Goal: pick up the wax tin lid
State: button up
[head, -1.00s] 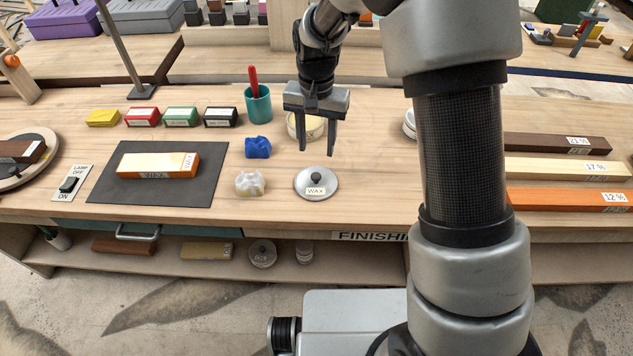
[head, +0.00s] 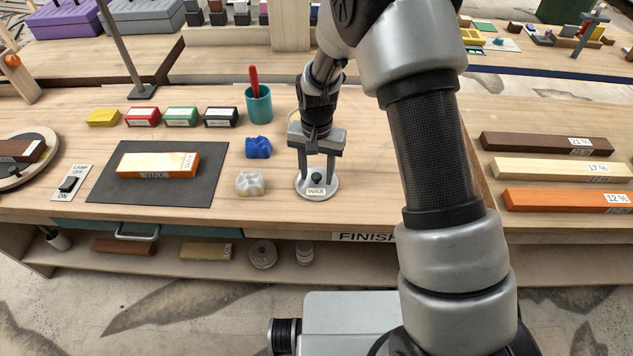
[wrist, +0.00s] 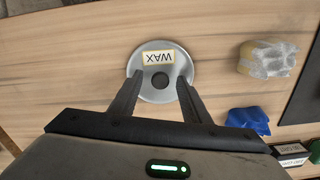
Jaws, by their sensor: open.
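The wax tin lid (head: 317,188) is a round grey disc with a dark knob and a WAX label. It lies flat on the wooden bench near the front edge. My gripper (head: 317,176) is open above it, with the two fingers apart on either side of the knob. In the wrist view the lid (wrist: 160,58) lies between and beyond the fingertips of my gripper (wrist: 158,82), label upside down. Nothing is held. The height of the fingertips over the lid is hard to tell. The open tin (head: 293,118) is mostly hidden behind my gripper.
A crumpled whitish lump (head: 249,184) and a blue lump (head: 258,147) lie just left of the lid. A teal cup (head: 258,104) with a red handle stands behind. A dark mat (head: 105,180) with a labelled block is further left.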

jog(key=shift+c, duration=0.3)
grip_shut()
jog(key=shift+r, duration=0.1)
